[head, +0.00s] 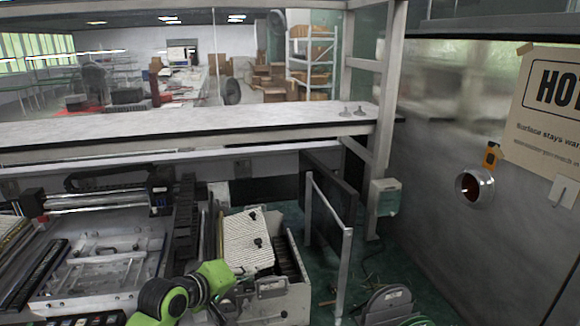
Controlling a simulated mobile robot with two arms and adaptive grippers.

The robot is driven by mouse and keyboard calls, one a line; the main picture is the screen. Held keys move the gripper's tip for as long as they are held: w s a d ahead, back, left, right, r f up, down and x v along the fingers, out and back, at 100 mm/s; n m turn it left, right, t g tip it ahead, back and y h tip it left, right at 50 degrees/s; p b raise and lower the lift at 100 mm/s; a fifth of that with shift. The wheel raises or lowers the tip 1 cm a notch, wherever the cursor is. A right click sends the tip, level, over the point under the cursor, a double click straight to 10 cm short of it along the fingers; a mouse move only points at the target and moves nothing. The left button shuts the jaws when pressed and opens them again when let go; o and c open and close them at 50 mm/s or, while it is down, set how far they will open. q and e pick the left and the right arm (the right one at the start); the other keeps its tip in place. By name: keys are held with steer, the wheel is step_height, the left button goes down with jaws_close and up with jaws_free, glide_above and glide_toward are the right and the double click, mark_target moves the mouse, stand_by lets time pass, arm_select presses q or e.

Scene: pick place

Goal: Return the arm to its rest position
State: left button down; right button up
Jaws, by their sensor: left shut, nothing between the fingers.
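My left arm, green and black, comes in at the bottom, left of centre. My left gripper (240,291) is at its end, low in the picture, and shows only in small part against the machine parts behind it. It is shut and holds nothing that I can see. It is in front of a pale ribbed panel (247,240) and a grey metal box (294,298). I cannot tell whether it touches them. My right gripper is not in view.
A machine bed (105,270) with rails lies at the left. A long white-topped counter (190,122) crosses behind. A metal barrier frame (346,262) stands right of the box. A grey wall (440,110) with a hot-surface sign (553,95) closes the right side. Green floor (400,265) shows between.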

arm_select(q)
steer(key=s+a+f+m+g+y, duration=0.1)
steer(key=s+f+m+g, duration=0.1)
steer(key=s+f, duration=0.65)
steer(key=s+a+f+m+g+y, duration=0.1)
steer(key=s+f+m+g+y, duration=0.3)
steer(key=s, duration=0.7)
steer(key=s+a+f+m+g, duration=0.1)
steer(key=s+a+f, duration=0.1)
steer(key=s, duration=0.8)
steer(key=s+a+f+m, duration=0.1)
steer(key=s+a+f, duration=0.2)
steer(key=s, duration=0.6)
step_height(320, 180, down, 31)
steer(key=s+g+b, duration=0.2)
steer(key=s+b, duration=0.1)
steer(key=s+a+f+g+b, duration=0.1)
steer(key=s+a+f+b, duration=0.1)
steer(key=s+f, duration=1.4)
steer(key=shift+a+f+m+y+b, duration=0.3)
steer(key=shift+a+f+m, duration=0.1)
steer(key=shift+f, duration=0.15)
